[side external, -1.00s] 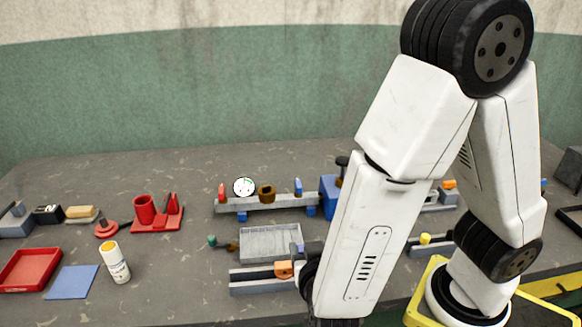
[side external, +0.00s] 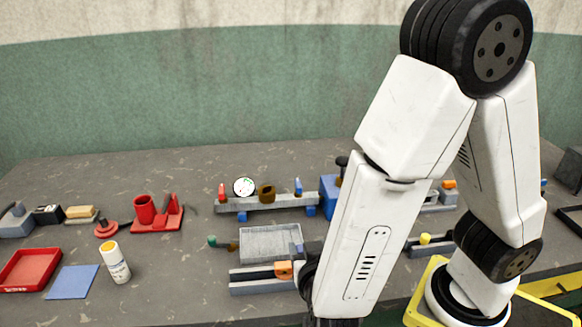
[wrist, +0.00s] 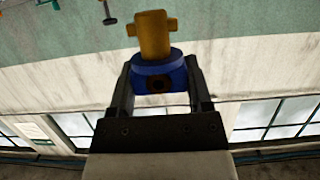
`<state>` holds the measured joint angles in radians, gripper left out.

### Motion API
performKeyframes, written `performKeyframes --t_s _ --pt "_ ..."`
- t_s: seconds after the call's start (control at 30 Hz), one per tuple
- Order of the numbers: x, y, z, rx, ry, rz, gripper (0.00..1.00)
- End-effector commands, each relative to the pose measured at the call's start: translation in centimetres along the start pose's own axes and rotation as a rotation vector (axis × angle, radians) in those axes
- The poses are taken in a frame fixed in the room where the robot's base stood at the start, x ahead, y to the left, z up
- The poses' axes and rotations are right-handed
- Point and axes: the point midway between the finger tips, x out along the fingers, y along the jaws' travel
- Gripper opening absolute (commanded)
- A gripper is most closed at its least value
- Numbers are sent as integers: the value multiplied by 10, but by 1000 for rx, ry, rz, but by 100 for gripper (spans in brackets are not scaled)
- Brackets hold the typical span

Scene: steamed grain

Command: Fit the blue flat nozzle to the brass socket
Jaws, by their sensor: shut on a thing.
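My gripper (wrist: 159,65) shows in the wrist view with its two dark fingers shut on the blue nozzle (wrist: 158,84). The blue part is a round collar with a dark hole facing the camera. A brass-yellow piece with side lugs (wrist: 153,36) extends from its far side; I cannot tell whether it belongs to the nozzle. In the side view my arm hides most of the gripper and the held nozzle. A brass fitting with a dark opening (side external: 266,192), which looks like the socket, stands on a grey rail (side external: 240,206), apart from my arm.
The rail also carries a red part (side external: 221,192), a white gauge (side external: 244,187) and a small blue part (side external: 298,187). A grey tray (side external: 270,232) lies in front. A red holder (side external: 157,222) and a white bottle (side external: 116,262) stand left. Bare table lies between.

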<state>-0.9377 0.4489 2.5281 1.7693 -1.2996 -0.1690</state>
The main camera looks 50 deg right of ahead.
Motion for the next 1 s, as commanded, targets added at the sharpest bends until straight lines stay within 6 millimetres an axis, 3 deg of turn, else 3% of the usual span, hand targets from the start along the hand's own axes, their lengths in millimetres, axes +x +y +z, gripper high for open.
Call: performKeyframes --t_s 0.37,1.0 --pt "20 -29 -6 -19 -1 -67 5" --pt "104 -120 -48 -112 1 -368 5"
